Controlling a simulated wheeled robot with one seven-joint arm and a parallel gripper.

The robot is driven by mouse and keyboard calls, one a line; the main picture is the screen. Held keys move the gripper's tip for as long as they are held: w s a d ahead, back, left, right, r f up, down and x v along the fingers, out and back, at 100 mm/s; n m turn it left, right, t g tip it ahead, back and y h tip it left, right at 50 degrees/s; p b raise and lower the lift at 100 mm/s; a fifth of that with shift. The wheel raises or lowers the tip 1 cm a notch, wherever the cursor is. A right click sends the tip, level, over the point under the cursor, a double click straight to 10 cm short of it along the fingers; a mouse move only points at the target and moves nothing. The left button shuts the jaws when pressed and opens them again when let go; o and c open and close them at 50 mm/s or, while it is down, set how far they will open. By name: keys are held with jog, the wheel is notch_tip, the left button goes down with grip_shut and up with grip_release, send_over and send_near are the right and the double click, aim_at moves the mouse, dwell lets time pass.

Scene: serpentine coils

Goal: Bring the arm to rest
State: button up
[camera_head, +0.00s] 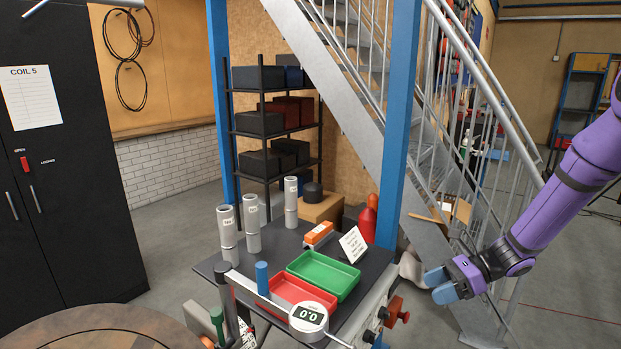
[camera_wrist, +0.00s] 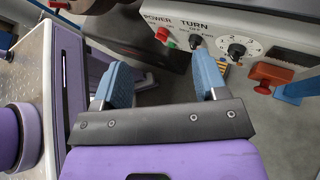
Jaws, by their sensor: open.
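My purple arm (camera_head: 567,192) comes in from the right edge in the head view and slopes down to the left. My gripper (camera_head: 438,286) has blue fingertips and hangs in the air to the right of the dark work table (camera_head: 212,268). In the wrist view my gripper (camera_wrist: 164,80) shows two blue fingers spread apart with nothing between them. Beyond them is a machine panel (camera_wrist: 262,42) marked POWER and TURN, with a green button, a red button and black knobs. The fingers appear apart from the panel.
The table holds a red tray (camera_head: 276,292), a green tray (camera_head: 345,283), grey cylinders (camera_head: 253,226), an orange block (camera_head: 318,233) and a gauge (camera_head: 309,318) reading 0.0. Stair railings (camera_head: 497,165) stand behind my arm.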

jog(key=s+a+r+n+h, duration=0.1)
jog(key=s+r+n+h, duration=0.4)
jog(key=r, duration=0.4)
jog(key=s+a+r+n+h, duration=0.1)
jog(key=s+r+n+h, duration=0.2)
jog(key=s+r+n, duration=0.5)
jog(key=s+d+r+n+t+h, duration=0.3)
jog(key=s+r+n, duration=0.4)
jog(key=s+r, duration=0.4)
jog(key=shift+s+n+t+h, duration=0.4)
jog(key=shift+s+t+h, duration=0.5)
jog(key=shift+s, duration=0.35)
jog(key=shift+d, duration=0.1)
